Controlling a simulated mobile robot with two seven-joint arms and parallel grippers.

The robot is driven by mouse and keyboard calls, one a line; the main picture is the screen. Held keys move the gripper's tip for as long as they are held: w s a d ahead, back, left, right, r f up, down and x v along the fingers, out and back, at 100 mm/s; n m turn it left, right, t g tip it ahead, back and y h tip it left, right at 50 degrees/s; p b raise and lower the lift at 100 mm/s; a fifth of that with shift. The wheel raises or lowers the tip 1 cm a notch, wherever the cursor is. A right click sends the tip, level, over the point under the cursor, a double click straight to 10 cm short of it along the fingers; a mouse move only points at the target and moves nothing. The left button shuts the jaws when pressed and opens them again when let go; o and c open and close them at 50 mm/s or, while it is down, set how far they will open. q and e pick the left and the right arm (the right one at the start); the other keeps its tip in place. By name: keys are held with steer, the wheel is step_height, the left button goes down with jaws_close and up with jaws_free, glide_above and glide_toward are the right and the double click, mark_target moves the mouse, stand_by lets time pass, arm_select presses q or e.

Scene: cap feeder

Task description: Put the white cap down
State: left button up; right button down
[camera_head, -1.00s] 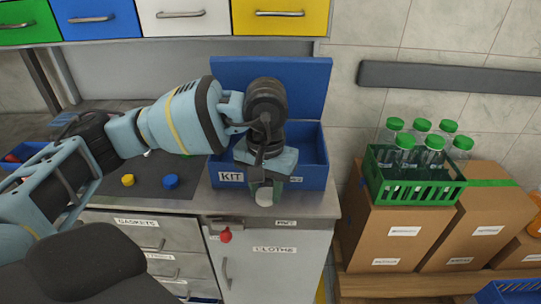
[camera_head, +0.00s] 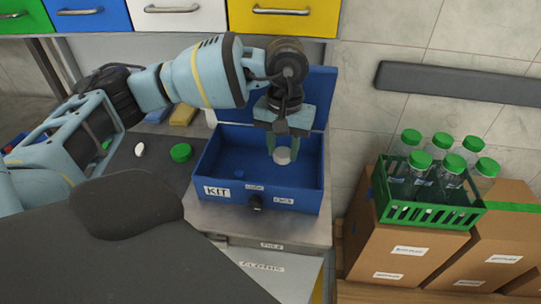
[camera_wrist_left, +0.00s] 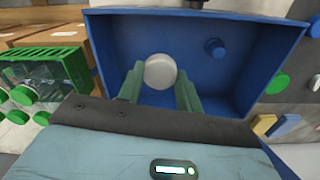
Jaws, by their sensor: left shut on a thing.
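My left gripper (camera_head: 284,150) points down over the right part of the open blue KIT box (camera_head: 205,160). It is shut on a white cap (camera_head: 283,156). In the left wrist view the white cap (camera_wrist_left: 160,71) sits between the two greenish fingertips (camera_wrist_left: 160,88), with the box wall (camera_wrist_left: 105,50) around it. I cannot tell whether the cap touches the box floor. A small blue cap (camera_head: 238,174) lies inside the box, towards the front left; it also shows in the left wrist view (camera_wrist_left: 214,48). My right gripper is not in view.
A green cap (camera_head: 181,152) and another white cap (camera_head: 139,149) lie on the dark mat left of the box. Yellow (camera_head: 183,115) and blue blocks lie behind them. The box lid stands up at the back. A green crate (camera_head: 430,215) of bottles stands on cardboard boxes at the right.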

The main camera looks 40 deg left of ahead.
arm_select(q)
steer(key=shift+f, duration=4.85)
steer(key=shift+f, duration=0.1)
steer(key=o, duration=1)
steer(key=shift+c, duration=0.2)
step_height(320, 180, up, 12)
steer(key=shift+r, duration=0.15)
